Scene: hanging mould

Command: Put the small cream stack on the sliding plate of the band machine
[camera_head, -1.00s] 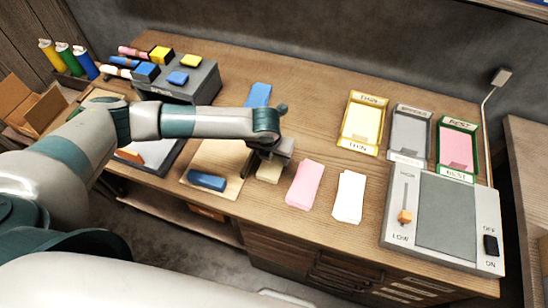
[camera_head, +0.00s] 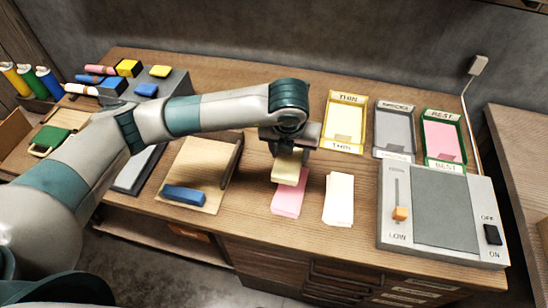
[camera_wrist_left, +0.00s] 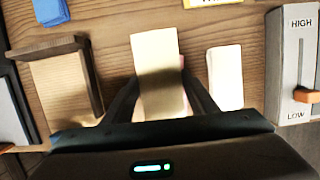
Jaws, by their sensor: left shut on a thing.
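In the head view the stack covers the upper part of the pink stack (camera_head: 287,204). The cream stack also shows in the left wrist view (camera_wrist_left: 155,55), between the fingers. A grey machine (camera_head: 389,239) with a HIGH/LOW slider, a darker flat plate (camera_head: 445,210) and an ON/OFF switch stands at the right. It looks like the band machine. My gripper is well to the left of it. My right gripper is not in view.
A white stack (camera_head: 339,199) lies between the pink stack and the machine. Yellow, grey and green framed trays (camera_head: 345,122) lie behind. A wooden board (camera_head: 200,204) with a blue block (camera_head: 184,195) is at the left. Bare table lies between the white stack and the machine.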

